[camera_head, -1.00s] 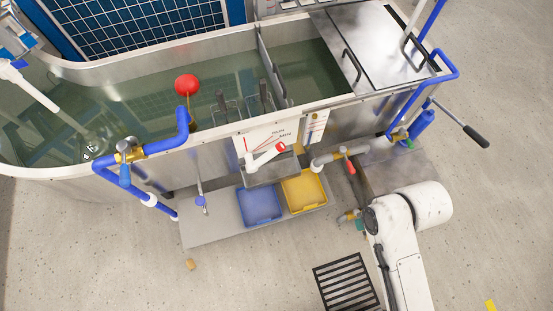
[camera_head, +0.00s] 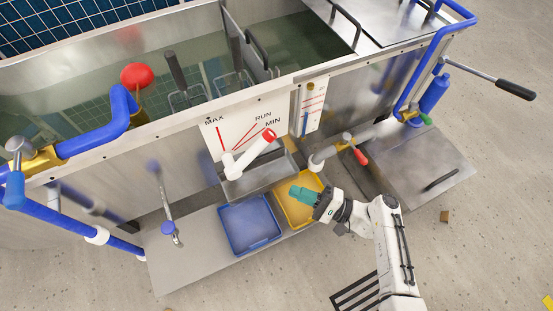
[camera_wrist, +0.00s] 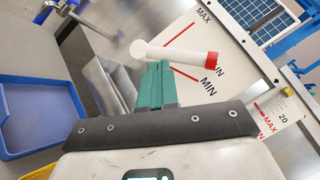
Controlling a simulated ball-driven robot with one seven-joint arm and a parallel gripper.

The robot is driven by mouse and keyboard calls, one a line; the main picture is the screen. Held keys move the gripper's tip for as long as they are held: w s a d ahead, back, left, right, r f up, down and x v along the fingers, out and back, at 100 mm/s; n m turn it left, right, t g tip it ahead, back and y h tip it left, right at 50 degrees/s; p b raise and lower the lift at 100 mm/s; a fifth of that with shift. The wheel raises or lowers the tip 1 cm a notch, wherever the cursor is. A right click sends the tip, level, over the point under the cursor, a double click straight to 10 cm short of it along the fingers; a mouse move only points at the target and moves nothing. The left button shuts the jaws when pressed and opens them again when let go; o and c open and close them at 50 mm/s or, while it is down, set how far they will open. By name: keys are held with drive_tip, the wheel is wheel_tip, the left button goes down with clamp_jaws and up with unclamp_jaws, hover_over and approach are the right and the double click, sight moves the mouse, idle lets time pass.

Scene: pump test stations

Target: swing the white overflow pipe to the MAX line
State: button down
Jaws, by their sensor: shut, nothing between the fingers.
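The white overflow pipe (camera_head: 248,155) with a red end is mounted on a white plate (camera_head: 214,140) on the tank's front wall. The plate carries red lines marked MAX, RUN and MIN. The pipe slants up to the right, its red end close to the MIN label and away from the MAX line (camera_head: 220,138). My gripper (camera_head: 300,193) has teal fingers, is shut and empty, and is in front of and below the pipe, over the yellow bin. In the wrist view the pipe (camera_wrist: 182,55) shows just beyond the teal fingertips (camera_wrist: 157,68); I cannot tell whether they touch it.
A metal trough (camera_head: 258,182) sits under the pipe. A blue bin (camera_head: 249,224) and a yellow bin (camera_head: 290,211) stand on the shelf below. A valve with a red handle (camera_head: 359,156) is to the right. Blue piping (camera_head: 95,135) runs at the left.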

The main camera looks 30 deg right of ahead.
drive_tip(key=w+d+f+m+t+h+b, duration=0.3)
drive_tip(key=d+m+t+h+b, duration=0.1)
drive_tip(key=d+m+t, duration=0.2)
drive_tip(key=w+a+r+m, duration=0.1)
drive_tip(key=w+a+r, duration=0.4)
drive_tip(key=w+r, duration=0.2)
drive_tip(key=w, duration=0.2)
drive_tip(key=shift+w+a, duration=0.35)
drive_tip(key=shift+r, duration=0.1)
drive_tip(key=a+r+n+g+p, duration=0.5)
drive_tip(key=a+r+n+p, duration=0.2)
drive_tip(key=a+n+p, duration=0.3)
drive_tip(key=shift+a+r+g+p, duration=0.15)
drive_tip(key=shift+r+g+p, duration=0.2)
drive_tip(key=shift+p, duration=0.8)
drive_tip(key=shift+n, duration=0.3)
